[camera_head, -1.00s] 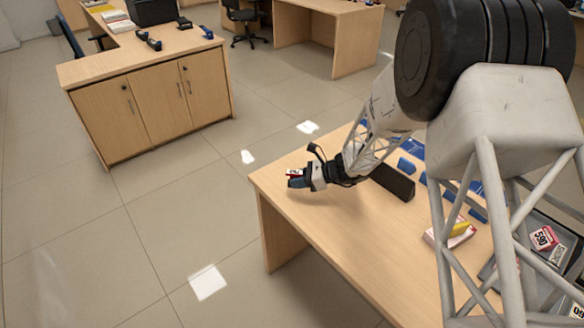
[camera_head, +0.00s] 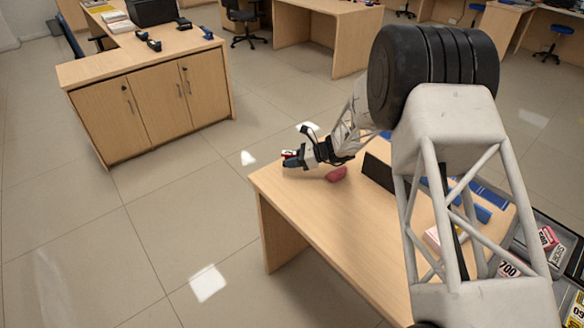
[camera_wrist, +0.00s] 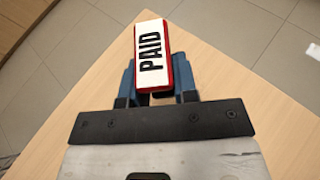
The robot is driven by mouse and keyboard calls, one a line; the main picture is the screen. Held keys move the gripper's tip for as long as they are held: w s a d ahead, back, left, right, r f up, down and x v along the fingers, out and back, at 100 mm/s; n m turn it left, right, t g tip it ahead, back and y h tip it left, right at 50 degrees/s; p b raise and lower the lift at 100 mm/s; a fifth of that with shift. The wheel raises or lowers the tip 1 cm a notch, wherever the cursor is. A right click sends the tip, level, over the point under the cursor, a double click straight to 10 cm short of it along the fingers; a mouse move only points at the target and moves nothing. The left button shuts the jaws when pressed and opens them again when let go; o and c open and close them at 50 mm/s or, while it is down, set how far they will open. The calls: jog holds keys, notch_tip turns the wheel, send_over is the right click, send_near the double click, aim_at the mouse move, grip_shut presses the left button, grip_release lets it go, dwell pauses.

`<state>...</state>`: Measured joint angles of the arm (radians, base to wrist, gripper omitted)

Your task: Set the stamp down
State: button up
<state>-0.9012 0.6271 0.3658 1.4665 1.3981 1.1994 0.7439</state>
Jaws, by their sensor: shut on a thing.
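The stamp (camera_wrist: 152,58) is a red block with a white label reading PAID. In the wrist view it sits between the two blue fingers of my gripper (camera_wrist: 157,80), which is shut on it. In the head view the stamp (camera_head: 287,154) shows small at the tip of my gripper (camera_head: 292,161), near the far left corner of the wooden table (camera_head: 330,225). I cannot tell whether the stamp's underside touches the table.
A dark red rounded object (camera_head: 336,174) lies on the table just right of my gripper. A dark upright block (camera_head: 379,172) stands further right. A tray with number cards (camera_head: 508,269) is at the right. The front left of the table is clear.

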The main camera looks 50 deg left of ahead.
aim_at(290, 153)
dwell(0.3)
jog(key=shift+f, duration=1.75)
jog(key=shift+f, duration=0.1)
jog(key=o, duration=0.9)
jog(key=shift+o, duration=0.2)
jog(key=shift+w, duration=0.1)
jog(key=v, duration=0.5)
jog(key=shift+r, duration=3.65)
